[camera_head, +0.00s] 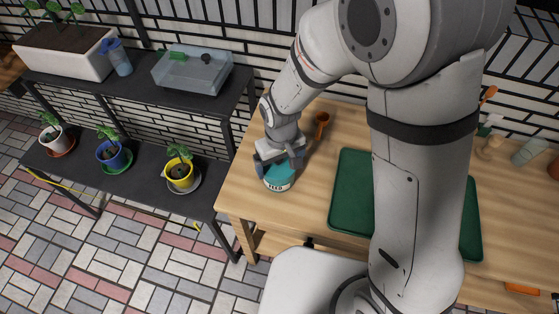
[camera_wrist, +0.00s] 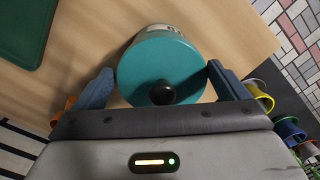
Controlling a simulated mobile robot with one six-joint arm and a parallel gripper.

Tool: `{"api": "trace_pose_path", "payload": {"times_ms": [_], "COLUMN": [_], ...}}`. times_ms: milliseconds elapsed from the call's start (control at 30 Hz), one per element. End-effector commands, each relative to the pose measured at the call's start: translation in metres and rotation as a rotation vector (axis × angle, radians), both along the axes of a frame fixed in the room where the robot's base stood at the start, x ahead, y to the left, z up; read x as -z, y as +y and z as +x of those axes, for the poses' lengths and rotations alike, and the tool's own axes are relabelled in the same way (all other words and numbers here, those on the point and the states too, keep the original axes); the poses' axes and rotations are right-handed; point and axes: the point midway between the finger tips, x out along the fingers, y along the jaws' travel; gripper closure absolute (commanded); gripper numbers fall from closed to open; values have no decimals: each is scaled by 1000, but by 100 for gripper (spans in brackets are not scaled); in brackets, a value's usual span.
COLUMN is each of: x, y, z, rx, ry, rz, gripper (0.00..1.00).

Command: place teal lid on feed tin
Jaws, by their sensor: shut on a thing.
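The teal lid (camera_head: 279,173) is at the left end of the wooden table, right at the top of the feed tin (camera_head: 279,187). In the wrist view the round lid (camera_wrist: 150,62) with its black knob lies between the two fingers of my gripper (camera_wrist: 160,72), which is shut on it. My gripper (camera_head: 279,160) points down over the tin in the head view. A pale strip of the tin (camera_wrist: 160,29) shows past the lid's far edge. Most of the tin is hidden, and I cannot tell whether the lid is fully seated.
A green tray (camera_head: 348,190) lies to the right, partly behind my arm. A brown scoop (camera_head: 321,121) lies behind the tin. The wooden table (camera_head: 243,190) has bare room around the tin. A dark shelf (camera_head: 140,190) with potted plants stands to the left.

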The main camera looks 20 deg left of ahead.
Motion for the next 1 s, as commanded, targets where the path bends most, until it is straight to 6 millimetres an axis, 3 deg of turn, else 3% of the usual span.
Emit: {"api": "trace_pose_path", "payload": {"times_ms": [400,433,467,767,1000], "x": [10,10,10,6,-25], "y": [0,0,0,0,1], "z": [0,0,0,0,1], "rx": [0,0,0,1,1], "ry": [0,0,0,0,-5], "rz": [0,0,0,0,5], "gripper": [28,3,1,0,0]}}
